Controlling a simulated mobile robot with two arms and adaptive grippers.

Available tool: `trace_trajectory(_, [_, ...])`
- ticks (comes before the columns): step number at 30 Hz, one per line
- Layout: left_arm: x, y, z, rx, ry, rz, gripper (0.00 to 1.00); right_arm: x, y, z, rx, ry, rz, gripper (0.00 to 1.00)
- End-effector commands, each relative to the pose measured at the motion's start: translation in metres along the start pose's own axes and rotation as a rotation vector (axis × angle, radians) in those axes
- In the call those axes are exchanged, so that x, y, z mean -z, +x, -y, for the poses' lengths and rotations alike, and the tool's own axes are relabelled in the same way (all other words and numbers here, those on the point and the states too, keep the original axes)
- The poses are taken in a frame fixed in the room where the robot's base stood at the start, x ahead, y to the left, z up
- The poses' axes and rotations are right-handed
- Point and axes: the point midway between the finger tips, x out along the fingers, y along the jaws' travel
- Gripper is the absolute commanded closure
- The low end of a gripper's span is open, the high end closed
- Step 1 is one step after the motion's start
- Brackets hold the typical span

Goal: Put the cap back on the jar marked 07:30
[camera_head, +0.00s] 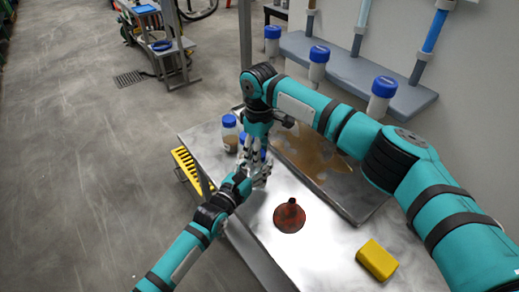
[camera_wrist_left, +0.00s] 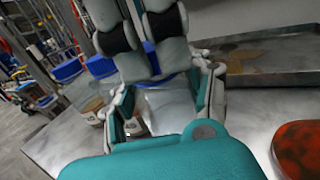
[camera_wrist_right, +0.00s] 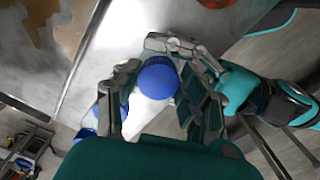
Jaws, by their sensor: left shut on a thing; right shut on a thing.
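My left gripper (camera_head: 260,178) is shut around a clear jar (camera_wrist_left: 168,108), which stands at the left end of the steel table. My right gripper (camera_head: 258,145) reaches down from above, its fingers shut on a blue cap (camera_wrist_right: 157,80). In the left wrist view, the right gripper's dark-padded fingers are directly over the jar, with blue showing at its top. I cannot tell whether the cap is seated or held just above the rim. Fingers hide much of the jar in the head view, and no time marking is readable.
A blue-capped jar with brown contents (camera_head: 229,134) stands close behind at the table's left end. Blue-capped jars (camera_head: 318,68) stand on the wall ledge (camera_head: 350,70).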

Motion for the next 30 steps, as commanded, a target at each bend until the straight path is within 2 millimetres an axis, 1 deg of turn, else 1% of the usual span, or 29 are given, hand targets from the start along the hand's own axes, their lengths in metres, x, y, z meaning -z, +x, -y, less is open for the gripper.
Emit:
trace_trajectory(1, [0.001,0.000,0.000,0.000,0.000,-0.003,1.00,0.001,0.000,0.003,0.004,0.114,-0.002,0.73])
trace_trajectory(8, [0.001,0.000,0.000,0.000,0.000,-0.003,1.00,0.003,0.001,0.006,0.006,0.688,0.001,0.73])
trace_trajectory(17, [0.002,0.000,0.000,0.001,0.000,-0.004,1.00,0.007,0.001,0.008,0.007,1.473,0.006,0.73])
trace_trajectory(26, [0.002,-0.001,0.001,0.001,0.000,-0.004,1.00,0.012,0.001,0.006,0.008,2.300,0.013,0.73])
trace_trajectory(30, [0.002,-0.001,0.000,0.001,0.000,-0.005,1.00,0.013,0.001,0.004,0.010,2.693,0.015,0.73])
